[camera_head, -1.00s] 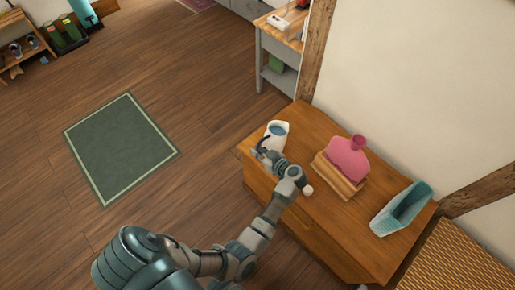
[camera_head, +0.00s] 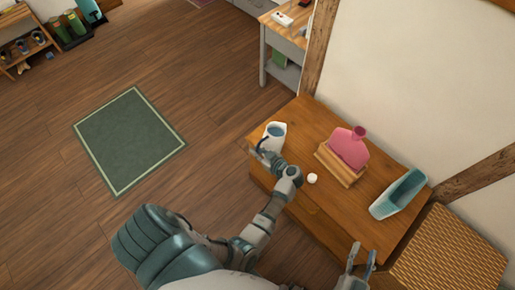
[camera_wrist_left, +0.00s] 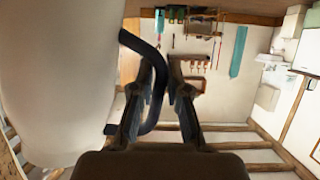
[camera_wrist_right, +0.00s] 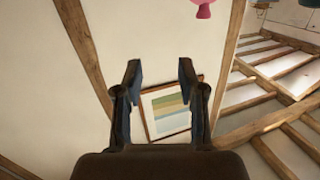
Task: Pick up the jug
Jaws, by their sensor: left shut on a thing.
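The jug (camera_head: 275,132) is white and pale with a blue inside and a dark handle. It is upright at the far left end of the wooden dresser; I cannot tell whether its base is clear of the top. My left gripper (camera_head: 261,157) is at the handle side. In the left wrist view, the white jug body (camera_wrist_left: 60,80) fills the left, and the dark curved handle (camera_wrist_left: 155,47) passes between the shut fingers (camera_wrist_left: 160,82). My right gripper (camera_head: 362,258) is open and empty near the dresser's front right; its fingers are apart in the right wrist view (camera_wrist_right: 158,85).
The dresser (camera_head: 335,215) also holds a small white round thing (camera_head: 312,178), a pink bottle (camera_head: 350,147) on a wooden stand (camera_head: 340,165) and a teal container (camera_head: 400,196). A woven surface (camera_head: 450,252) is at the right. Open floor with a green rug (camera_head: 130,140) lies left.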

